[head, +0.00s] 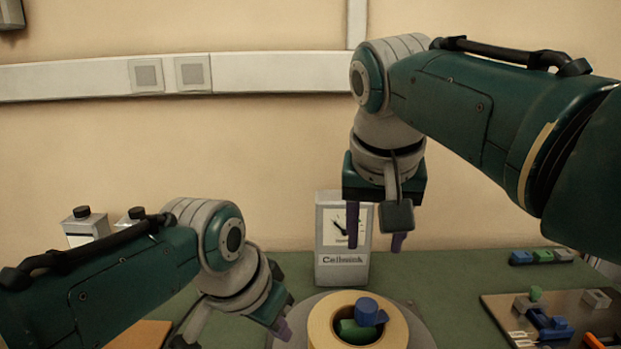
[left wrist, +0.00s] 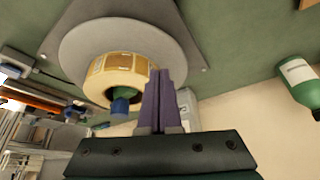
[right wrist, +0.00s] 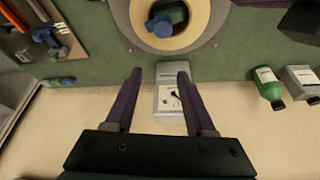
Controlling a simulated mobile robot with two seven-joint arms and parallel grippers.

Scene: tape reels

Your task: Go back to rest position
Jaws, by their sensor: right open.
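The cream tape reel (head: 319,325) lies on a grey round plate (head: 420,336) at the front middle of the bench, with blue and green pieces (head: 364,318) in its hole. My left gripper (head: 283,332) is low, just left of the reel. In the left wrist view its purple fingers (left wrist: 163,82) lie together with nothing seen between them, and the reel (left wrist: 102,72) is beside them. My right gripper (head: 375,244) hangs above and behind the reel, fingers apart and empty. The right wrist view shows its spread fingers (right wrist: 159,74) near the reel (right wrist: 206,20).
A dial box (head: 329,262) stands behind the reel, below my right gripper. A brown board with parts (head: 600,318) lies at the right, coloured blocks (head: 542,257) behind it. A green bottle (right wrist: 268,86) stands near the wall. Bare green bench (head: 455,280) shows between reel and board.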

